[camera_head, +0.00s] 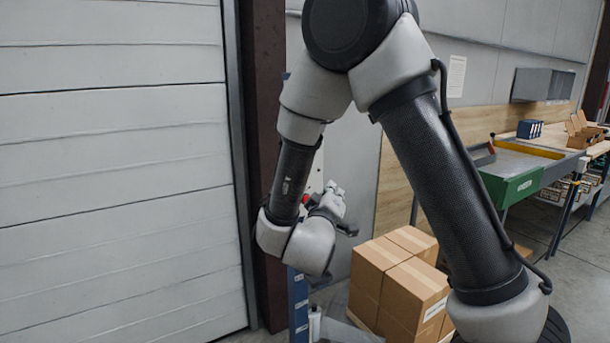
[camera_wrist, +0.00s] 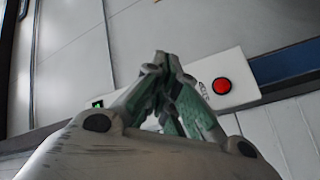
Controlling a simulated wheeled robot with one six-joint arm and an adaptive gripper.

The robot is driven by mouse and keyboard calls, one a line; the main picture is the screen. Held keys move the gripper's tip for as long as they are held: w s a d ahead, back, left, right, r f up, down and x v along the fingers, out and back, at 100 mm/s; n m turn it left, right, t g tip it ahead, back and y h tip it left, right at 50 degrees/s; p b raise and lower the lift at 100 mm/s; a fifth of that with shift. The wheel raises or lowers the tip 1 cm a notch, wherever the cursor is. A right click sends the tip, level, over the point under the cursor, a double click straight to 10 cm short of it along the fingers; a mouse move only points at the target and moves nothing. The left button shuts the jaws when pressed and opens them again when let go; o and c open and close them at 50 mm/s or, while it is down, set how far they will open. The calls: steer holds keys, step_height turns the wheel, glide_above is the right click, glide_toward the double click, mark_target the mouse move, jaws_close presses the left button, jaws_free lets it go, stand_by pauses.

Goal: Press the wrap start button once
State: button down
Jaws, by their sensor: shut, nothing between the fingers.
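In the wrist view, a white control panel (camera_wrist: 240,92) crosses the picture at a slant. A round red button (camera_wrist: 222,86) with small lettering beside it sits near its right end. A small dark square with a green mark (camera_wrist: 97,103) shows at its left end. My gripper (camera_wrist: 163,58) is shut and empty, and lies across the panel's middle between the two. It hides that part of the panel, so which control is wrap start cannot be read. Contact with the panel cannot be told. In the head view, a bit of the red button (camera_head: 305,198) shows beside my wrist.
A blue post (camera_head: 298,305) stands below my wrist. Stacked cardboard boxes (camera_head: 382,258) stand right of it. A green-fronted workbench (camera_head: 513,187) runs along the back right wall. A white slatted door (camera_head: 110,170) fills the left. Some grey floor is clear at right.

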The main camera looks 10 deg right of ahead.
steer(key=w+a, duration=0.2)
steer(key=w, duration=0.6)
steer(key=shift+w+a, duration=0.2)
steer(key=shift+a, duration=0.15)
steer(key=shift+w, duration=0.15)
stand_by(1.3)
steer(key=shift+w+a, duration=0.15)
steer(key=shift+w, duration=0.1)
steer(key=shift+w+a, duration=0.1)
steer(key=shift+w, duration=0.25)
stand_by(0.6)
steer(key=shift+s, duration=0.15)
steer(key=shift+s+d, duration=0.25)
steer(key=shift+s, duration=0.35)
